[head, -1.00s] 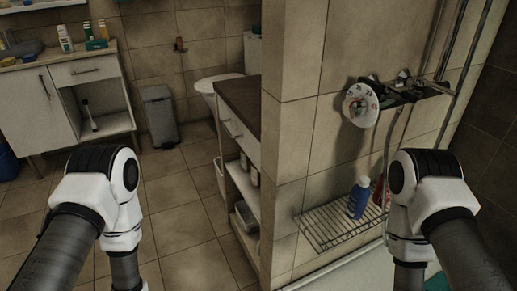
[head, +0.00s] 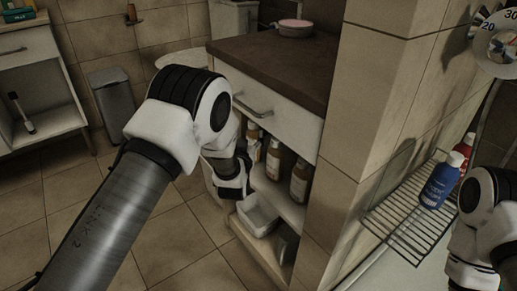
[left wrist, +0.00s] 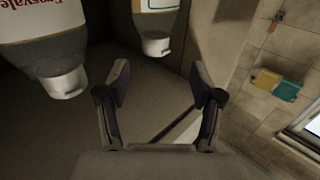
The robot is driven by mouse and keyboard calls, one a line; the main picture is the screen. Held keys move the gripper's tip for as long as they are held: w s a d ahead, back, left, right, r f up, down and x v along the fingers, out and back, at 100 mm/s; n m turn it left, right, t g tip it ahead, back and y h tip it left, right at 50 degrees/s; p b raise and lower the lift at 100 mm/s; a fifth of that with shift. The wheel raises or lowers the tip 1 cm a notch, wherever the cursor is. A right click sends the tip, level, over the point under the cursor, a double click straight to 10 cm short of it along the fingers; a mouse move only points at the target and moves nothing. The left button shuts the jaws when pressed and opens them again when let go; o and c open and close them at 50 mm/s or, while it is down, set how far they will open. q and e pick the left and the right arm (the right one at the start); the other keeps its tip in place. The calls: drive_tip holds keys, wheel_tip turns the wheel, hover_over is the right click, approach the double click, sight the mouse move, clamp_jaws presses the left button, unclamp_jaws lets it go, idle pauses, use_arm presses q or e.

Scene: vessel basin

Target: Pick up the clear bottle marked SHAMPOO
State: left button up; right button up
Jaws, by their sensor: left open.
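Several bottles stand on the upper shelf of the open cabinet in the head view. I see two amber bottles (head: 299,181) (head: 273,158) and a paler one (head: 253,147). No SHAMPOO marking can be read, so I cannot tell which is the clear bottle. My left gripper (head: 234,183) is at the cabinet's open side, left of the bottles; its fingers are hard to see there. In the left wrist view it (left wrist: 160,80) is open and empty. Two bottles with whitish caps (left wrist: 64,83) (left wrist: 156,45) appear upside down beyond the fingers. My right gripper is out of frame.
The cabinet's dark top (head: 270,62) and drawer (head: 262,100) are above the shelf. A whitish tray (head: 258,213) sits below it.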

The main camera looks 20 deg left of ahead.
sight(253, 124)
use_arm(q)
drive_tip(key=shift+w+d+r+b, duration=0.1)
drive_tip(key=shift+d+r+b, duration=0.05)
drive_tip(key=shift+d+b, duration=0.35)
drive_tip(key=w+b, duration=0.1)
drive_tip(key=w, duration=0.2)
drive_tip(key=w+a+b, duration=0.1)
drive_tip(key=w+b, duration=0.1)
drive_tip(key=w, duration=0.2)
drive_tip(key=shift+w+a+f, duration=0.15)
drive_tip(key=shift+a+f, duration=0.05)
drive_tip(key=shift+w+r, duration=0.1)
drive_tip(key=shift+w, duration=0.15)
drive_tip(key=shift+s+r, duration=0.1)
drive_tip(key=shift+c, duration=0.3)
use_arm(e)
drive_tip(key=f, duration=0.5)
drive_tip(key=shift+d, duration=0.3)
use_arm(q)
clamp_jaws()
